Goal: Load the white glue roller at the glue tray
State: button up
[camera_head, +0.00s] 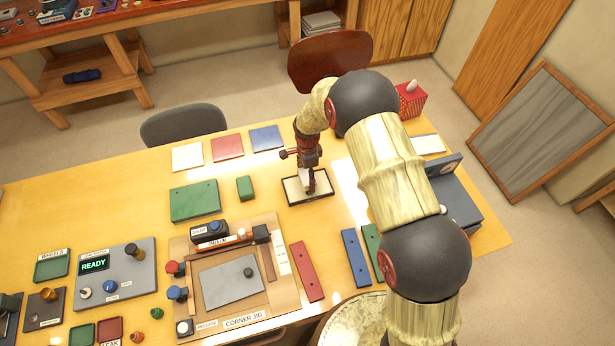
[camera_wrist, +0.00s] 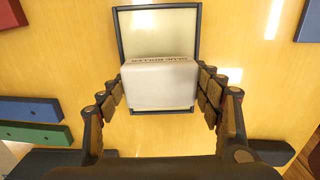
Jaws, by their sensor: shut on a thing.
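The glue tray (camera_head: 322,188) is a shallow dark-rimmed tray with a pale cream inside, lying on the yellow table. It also shows in the wrist view (camera_wrist: 157,19). My gripper (camera_head: 308,178) is over the tray, pointing down. In the wrist view my gripper (camera_wrist: 167,92) has its fingers shut on the sides of the white glue roller (camera_wrist: 160,82), a white block with "GLUE ROLLER" lettering. The roller overlaps the tray's inside in that view. I cannot tell whether it touches the tray. In the head view the roller is mostly hidden by my gripper.
A corner jig (camera_head: 170,246) with a grey plate stands left of the tray. Red (camera_head: 307,271) and blue (camera_head: 356,257) bars lie in front. A green block (camera_head: 245,188) and several coloured panels lie left and behind. A grey angled fixture (camera_head: 455,200) stands at right.

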dwell(0.7)
jog(key=shift+r+p, duration=1.55)
jog(key=shift+r, duration=1.95)
jog(key=shift+s+f, duration=0.1)
